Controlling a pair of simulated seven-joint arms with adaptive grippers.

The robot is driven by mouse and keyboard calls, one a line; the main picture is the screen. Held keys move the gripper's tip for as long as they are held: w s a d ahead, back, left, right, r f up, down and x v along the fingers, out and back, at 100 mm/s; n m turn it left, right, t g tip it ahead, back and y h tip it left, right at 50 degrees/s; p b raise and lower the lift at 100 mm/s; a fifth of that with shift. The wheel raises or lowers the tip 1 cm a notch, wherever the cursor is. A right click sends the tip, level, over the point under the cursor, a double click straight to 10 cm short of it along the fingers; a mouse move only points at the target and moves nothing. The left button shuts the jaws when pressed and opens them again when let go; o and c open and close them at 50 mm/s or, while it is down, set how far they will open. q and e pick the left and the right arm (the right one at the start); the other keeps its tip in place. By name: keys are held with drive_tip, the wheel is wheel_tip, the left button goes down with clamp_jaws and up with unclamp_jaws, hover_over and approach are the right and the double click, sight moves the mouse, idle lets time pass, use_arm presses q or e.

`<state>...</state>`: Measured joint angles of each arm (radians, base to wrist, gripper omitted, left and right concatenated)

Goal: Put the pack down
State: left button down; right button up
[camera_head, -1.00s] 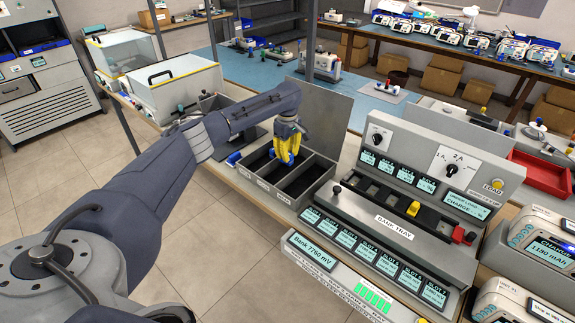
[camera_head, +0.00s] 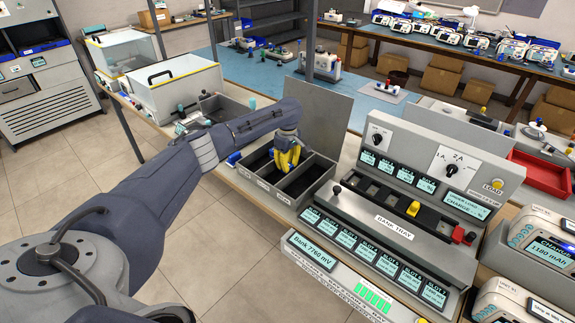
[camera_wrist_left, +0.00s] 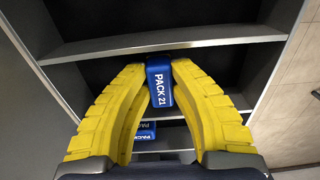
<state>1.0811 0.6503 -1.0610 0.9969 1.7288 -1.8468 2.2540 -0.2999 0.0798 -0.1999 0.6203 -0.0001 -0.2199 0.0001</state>
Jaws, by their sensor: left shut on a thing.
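My left gripper (camera_head: 286,164), with yellow fingers, reaches down into the grey divided tray (camera_head: 272,191). In the left wrist view its fingertips are shut on a blue pack marked PACK 21 (camera_wrist_left: 159,84). The pack shows between two grey dividers, over or in a dark middle compartment; I cannot tell whether it touches the floor. In the head view the fingers and tray walls largely hide it. Another blue pack (camera_wrist_left: 144,133) lies in a neighbouring compartment, partly hidden by the left finger. My right gripper is not in view.
The grey bank tray console (camera_head: 400,215) with small screens stands right of the divided tray. An upright grey panel (camera_head: 318,115) rises behind the tray. A clear-sided box (camera_head: 175,90) stands at the back left. A red bin (camera_head: 540,172) is at the far right.

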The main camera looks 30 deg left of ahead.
use_arm(q)
drive_tip(key=shift+f, duration=0.15)
drive_tip(key=c, duration=1.3)
unclamp_jaws()
wheel_tip(320, 180, up, 12)
drive_tip(key=shift+r, duration=0.15)
